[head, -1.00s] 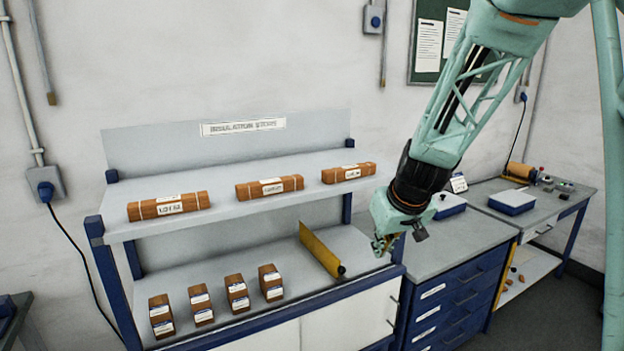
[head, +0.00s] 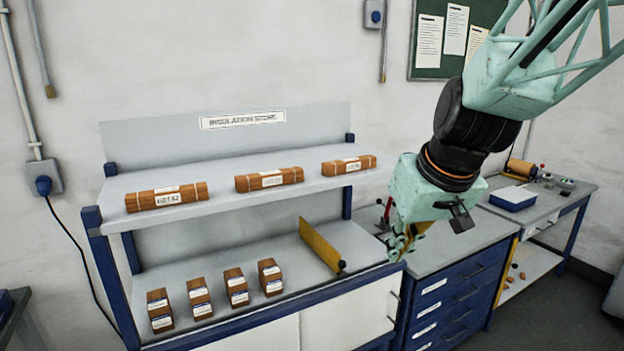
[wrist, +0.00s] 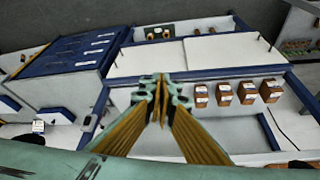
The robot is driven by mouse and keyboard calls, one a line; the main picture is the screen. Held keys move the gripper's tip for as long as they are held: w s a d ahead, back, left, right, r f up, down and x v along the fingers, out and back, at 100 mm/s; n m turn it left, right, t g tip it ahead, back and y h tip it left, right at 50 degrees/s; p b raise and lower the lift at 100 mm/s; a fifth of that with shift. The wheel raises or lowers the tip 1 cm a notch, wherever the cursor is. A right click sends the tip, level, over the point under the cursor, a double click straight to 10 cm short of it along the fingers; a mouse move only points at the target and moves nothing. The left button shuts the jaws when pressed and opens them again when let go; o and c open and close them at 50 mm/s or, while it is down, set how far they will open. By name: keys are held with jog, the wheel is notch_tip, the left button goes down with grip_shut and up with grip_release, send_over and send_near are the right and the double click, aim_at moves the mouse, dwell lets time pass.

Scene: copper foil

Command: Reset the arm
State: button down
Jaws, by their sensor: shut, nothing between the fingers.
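My gripper (head: 400,245) hangs at the right end of the insulation store rack, in front of the grey bench top, pointing down. It is shut and empty. In the wrist view, the yellow-lined fingers of my gripper (wrist: 160,82) meet at their tips, with nothing between them. My arm comes in from the upper right of the head view. The gripper looks clear of the rack and bench, though the exact gap is hard to tell.
The rack's upper shelf (head: 225,188) bears three brown bundles (head: 270,180). Several brown blocks (head: 235,287) and a yellow divider (head: 321,247) stand on the lower shelf. Blue drawers (head: 450,300) are below the gripper.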

jog(key=s+d+m+b, duration=0.1)
jog(key=s+b, duration=0.1)
jog(key=s, duration=1.3)
jog(key=s+d+m+g+h+b, duration=0.1)
jog(key=s+d+b, duration=0.1)
jog(key=s, duration=1.4)
jog(key=shift+s+d+r, duration=0.2)
jog(key=shift+s+d, duration=0.05)
